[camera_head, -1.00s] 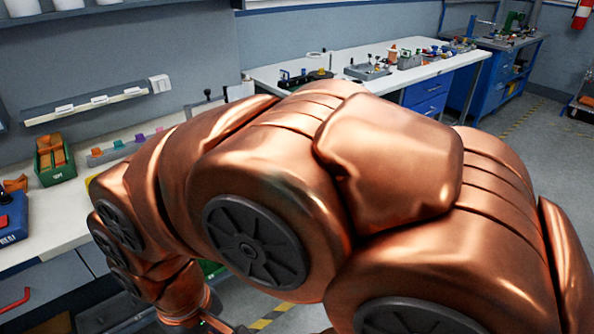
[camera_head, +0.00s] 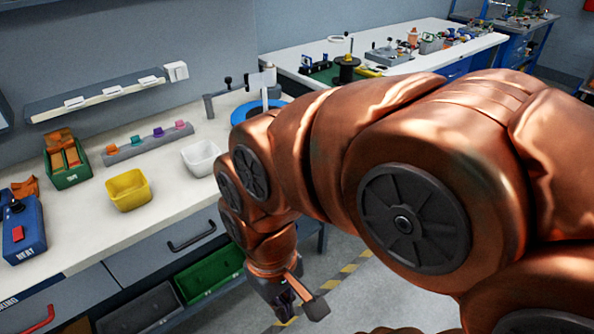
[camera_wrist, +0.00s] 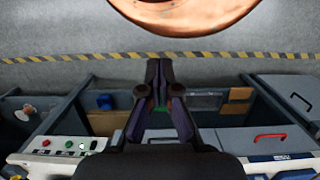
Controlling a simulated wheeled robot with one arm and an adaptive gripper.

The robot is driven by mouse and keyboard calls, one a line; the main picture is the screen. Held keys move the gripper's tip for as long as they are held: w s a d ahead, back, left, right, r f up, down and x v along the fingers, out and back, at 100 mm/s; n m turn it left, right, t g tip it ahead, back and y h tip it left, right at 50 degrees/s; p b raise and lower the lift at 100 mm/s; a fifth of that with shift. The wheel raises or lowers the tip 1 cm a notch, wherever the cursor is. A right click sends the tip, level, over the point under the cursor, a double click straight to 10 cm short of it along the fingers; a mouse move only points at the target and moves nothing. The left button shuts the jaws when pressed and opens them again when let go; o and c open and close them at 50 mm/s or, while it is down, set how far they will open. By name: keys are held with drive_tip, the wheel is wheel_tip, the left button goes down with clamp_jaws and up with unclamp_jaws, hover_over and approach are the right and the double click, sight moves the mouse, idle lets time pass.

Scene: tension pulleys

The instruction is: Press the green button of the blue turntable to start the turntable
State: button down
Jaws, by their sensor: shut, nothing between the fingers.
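The blue turntable (camera_head: 241,114) stands on the bench at the back in the head view, a blue disc partly hidden behind my arm. Its green button is not visible in the head view. In the wrist view a pale strip with small buttons (camera_wrist: 70,144), green among them, lies at the lower left; I cannot tell whether it belongs to the turntable. My gripper (camera_head: 285,305) hangs in front of the bench's front edge, pointing downward, below the bench top. In the wrist view its fingertips (camera_wrist: 159,68) are together and empty.
A yellow bin (camera_head: 128,190), a white bin (camera_head: 201,158) and a green box (camera_head: 68,160) stand on the white bench. Drawers with handles and a green tray (camera_head: 210,275) lie below. Floor with a striped line (camera_head: 350,270) is free in front.

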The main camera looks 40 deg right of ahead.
drive_tip(key=w+d+f+m+t+y+b, duration=0.1)
drive_tip(key=w+d+f+t+y+b, duration=0.1)
drive_tip(key=w+f+b, duration=0.6)
drive_tip(key=w+d+f+m+t+y+b, duration=0.1)
drive_tip(key=w+d+f+t+b, duration=0.2)
drive_tip(key=w, duration=1)
drive_tip(key=w+d+f+m+t+b, duration=0.1)
drive_tip(key=w+d+f+b, duration=0.1)
drive_tip(key=w+d+b, duration=0.4)
drive_tip(key=w+d+f+m+t+b, duration=0.1)
drive_tip(key=w+d+f+m+t, duration=0.2)
drive_tip(key=d, duration=0.4)
drive_tip(key=w+d+f+m+h+b, duration=0.1)
drive_tip(key=d+f+h+b, duration=0.1)
drive_tip(key=d, duration=1.1)
drive_tip(key=w+d+f+m+t+h+b, duration=0.1)
drive_tip(key=d+f+b, duration=0.4)
drive_tip(key=d, duration=0.8)
drive_tip(key=shift+w+f+m+t+h, duration=0.3)
drive_tip(key=shift+f+m+h, duration=0.1)
drive_tip(key=shift+f+h, duration=0.15)
drive_tip(key=w+p, duration=0.2)
drive_tip(key=w, duration=0.6)
drive_tip(key=shift+w, duration=0.4)
drive_tip(key=shift+w, duration=0.15)
